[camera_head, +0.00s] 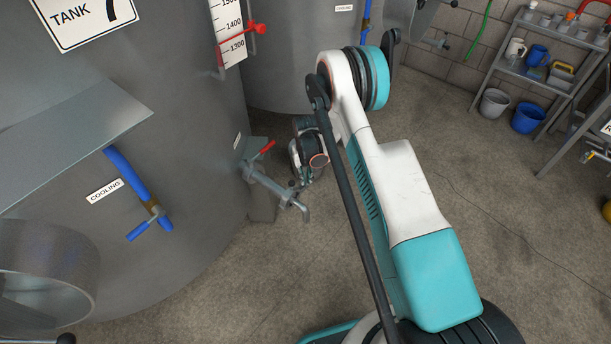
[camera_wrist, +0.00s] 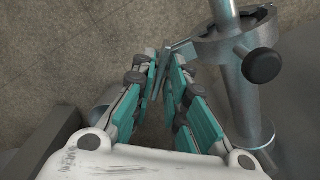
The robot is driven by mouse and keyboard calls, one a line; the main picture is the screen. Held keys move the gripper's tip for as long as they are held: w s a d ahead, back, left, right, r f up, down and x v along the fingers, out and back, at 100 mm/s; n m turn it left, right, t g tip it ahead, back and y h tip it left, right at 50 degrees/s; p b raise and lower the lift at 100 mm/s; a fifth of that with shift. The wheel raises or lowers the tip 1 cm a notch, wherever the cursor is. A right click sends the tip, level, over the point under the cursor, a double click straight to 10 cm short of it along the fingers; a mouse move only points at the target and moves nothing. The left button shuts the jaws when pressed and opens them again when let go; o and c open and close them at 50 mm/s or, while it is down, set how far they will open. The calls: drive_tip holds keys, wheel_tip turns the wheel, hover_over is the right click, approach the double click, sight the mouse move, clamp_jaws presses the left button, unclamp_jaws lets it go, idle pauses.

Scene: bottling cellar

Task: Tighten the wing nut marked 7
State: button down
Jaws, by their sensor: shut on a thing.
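A white sign (camera_head: 85,18) on the big grey tank (camera_head: 190,130) reads TANK 7. A metal outlet tap (camera_head: 275,187) with a red lever juts from the tank's lower right side. My gripper (camera_wrist: 168,68) is at the tap; in the head view its jaws are largely hidden. In the wrist view the fingers are shut on a thin grey metal wing (camera_wrist: 182,46), seemingly part of the wing nut. It lies beside a round metal fitting (camera_wrist: 236,38) with a black knob (camera_wrist: 263,65). I cannot read a 7 on the nut, and its body is mostly hidden by the fingers.
A blue cooling pipe (camera_head: 127,175) and a red-ended level gauge (camera_head: 242,30) are on the tank. A shelf (camera_head: 520,72) with jugs and buckets (camera_head: 528,118) stands at the right. A second tank (camera_head: 295,60) is behind.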

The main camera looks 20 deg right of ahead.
drive_tip(key=m, duration=0.5)
drive_tip(key=shift+m, duration=0.3)
drive_tip(key=shift+s+f+m, duration=0.1)
drive_tip(key=shift+m, duration=2.1)
drive_tip(key=c, duration=1.5)
unclamp_jaws()
wheel_tip(320, 180, up, 12)
drive_tip(key=shift+r, duration=0.1)
